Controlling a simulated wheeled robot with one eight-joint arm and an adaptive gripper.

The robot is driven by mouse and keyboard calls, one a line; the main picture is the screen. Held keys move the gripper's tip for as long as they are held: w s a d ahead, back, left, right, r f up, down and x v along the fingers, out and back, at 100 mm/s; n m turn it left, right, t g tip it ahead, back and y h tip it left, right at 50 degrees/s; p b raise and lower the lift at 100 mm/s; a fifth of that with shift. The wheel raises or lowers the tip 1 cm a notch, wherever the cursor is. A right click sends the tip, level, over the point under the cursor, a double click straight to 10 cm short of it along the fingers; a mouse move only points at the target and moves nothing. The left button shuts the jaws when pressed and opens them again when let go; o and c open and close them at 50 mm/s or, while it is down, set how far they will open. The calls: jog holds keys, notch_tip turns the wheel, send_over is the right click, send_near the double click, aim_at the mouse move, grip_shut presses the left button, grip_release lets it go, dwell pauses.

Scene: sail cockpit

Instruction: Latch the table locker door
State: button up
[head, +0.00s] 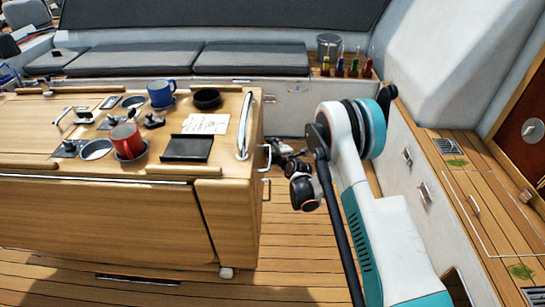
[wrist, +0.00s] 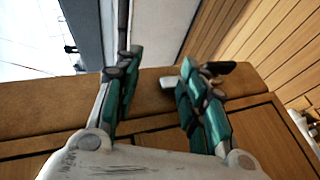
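The wooden cockpit table (head: 100,215) fills the left of the head view. Its end face, on the side towards my arm, is seen nearly edge-on there. My gripper (head: 284,152) is beside that end, partly hidden by my own arm. In the wrist view my gripper (wrist: 158,64) is open, its two teal fingers apart with nothing held between them. A small latch with a black knob (wrist: 220,68) and a pale metal part shows behind the right finger, partly hidden. A wooden panel (wrist: 265,140) with seams, possibly the locker door, lies below; I cannot tell whether it is fully closed.
A red mug (head: 127,142), a blue mug (head: 161,94), a black tray (head: 187,148) and a black bowl (head: 207,98) are on the tabletop. A chrome rail (head: 245,126) stands at its end. A bench (head: 475,190) borders the right; the deck between is narrow.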

notch_tip(320, 180, up, 2)
jog(key=shift+w, duration=0.1)
jog(key=shift+r, duration=0.15)
jog(key=d+r+p, duration=0.2)
jog(key=d+r, duration=0.1)
jog(key=r, duration=0.4)
jog(key=d+r+p, duration=0.3)
jog(key=r, duration=0.4)
jog(key=shift+r+p, duration=0.15)
jog(key=shift+p, duration=0.2)
dwell(1.2)
jog(key=shift+b, duration=0.3)
